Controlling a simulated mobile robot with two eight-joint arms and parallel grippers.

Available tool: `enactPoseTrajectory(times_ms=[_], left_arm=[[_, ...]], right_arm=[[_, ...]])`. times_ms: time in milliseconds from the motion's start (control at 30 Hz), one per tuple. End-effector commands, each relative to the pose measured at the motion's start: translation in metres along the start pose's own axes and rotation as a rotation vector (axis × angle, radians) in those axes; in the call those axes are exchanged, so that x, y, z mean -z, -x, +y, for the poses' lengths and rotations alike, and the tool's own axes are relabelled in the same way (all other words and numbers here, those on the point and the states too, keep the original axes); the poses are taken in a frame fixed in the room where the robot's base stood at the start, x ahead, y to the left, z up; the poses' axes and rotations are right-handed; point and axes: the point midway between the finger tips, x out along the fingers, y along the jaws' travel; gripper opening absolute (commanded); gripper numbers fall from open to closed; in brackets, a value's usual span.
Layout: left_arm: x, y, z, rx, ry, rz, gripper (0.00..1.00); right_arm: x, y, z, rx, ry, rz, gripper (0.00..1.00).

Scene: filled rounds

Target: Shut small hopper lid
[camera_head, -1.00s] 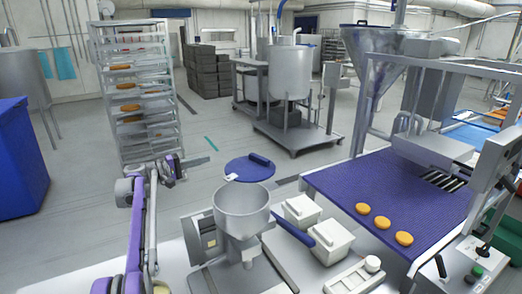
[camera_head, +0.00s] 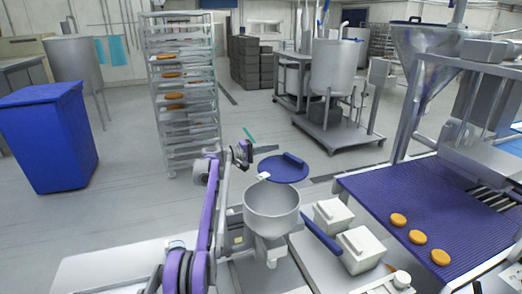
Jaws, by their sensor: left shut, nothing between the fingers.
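The small hopper (camera_head: 271,222) is a grey metal funnel with an open mouth, low in the middle of the head view. Its round blue lid (camera_head: 279,174) is open and shows just behind the bowl, with a darker bar handle (camera_head: 293,159) and a pale hinge tab at its near left edge. My left arm, purple and grey, rises left of the hopper. My left gripper (camera_head: 266,150) is shut and empty, its tips just beyond the lid's upper left edge in the picture. I cannot tell whether they touch the lid. My right gripper is out of view.
Two white lidded boxes (camera_head: 361,249) stand right of the hopper. A blue conveyor belt (camera_head: 440,204) carries orange rounds. A rack of trays (camera_head: 187,99), a blue bin (camera_head: 47,140) and a tank (camera_head: 334,68) stand behind. The floor between them is clear.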

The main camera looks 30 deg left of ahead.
Motion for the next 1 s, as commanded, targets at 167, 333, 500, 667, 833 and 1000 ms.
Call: enactPoseTrajectory(times_ms=[167, 333, 500, 667, 833, 1000], left_arm=[[-0.019, -0.002, -0.017, 0.009, 0.005, -0.001, 0.00], [-0.029, -0.004, -0.014, 0.007, 0.004, 0.000, 0.00], [-0.032, -0.005, -0.011, 0.006, 0.003, 0.000, 0.00], [-0.032, -0.005, -0.011, 0.005, 0.003, 0.000, 0.00], [-0.032, -0.004, -0.011, 0.005, 0.003, -0.001, 0.00], [-0.033, 0.007, -0.010, 0.006, 0.002, -0.027, 0.00]], right_arm=[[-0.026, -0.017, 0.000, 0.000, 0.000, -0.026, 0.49], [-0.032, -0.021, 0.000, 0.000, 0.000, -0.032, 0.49], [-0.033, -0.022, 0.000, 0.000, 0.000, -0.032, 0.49], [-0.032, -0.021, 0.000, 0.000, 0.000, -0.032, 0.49], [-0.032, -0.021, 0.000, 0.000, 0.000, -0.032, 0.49], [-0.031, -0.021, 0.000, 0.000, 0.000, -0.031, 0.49]])
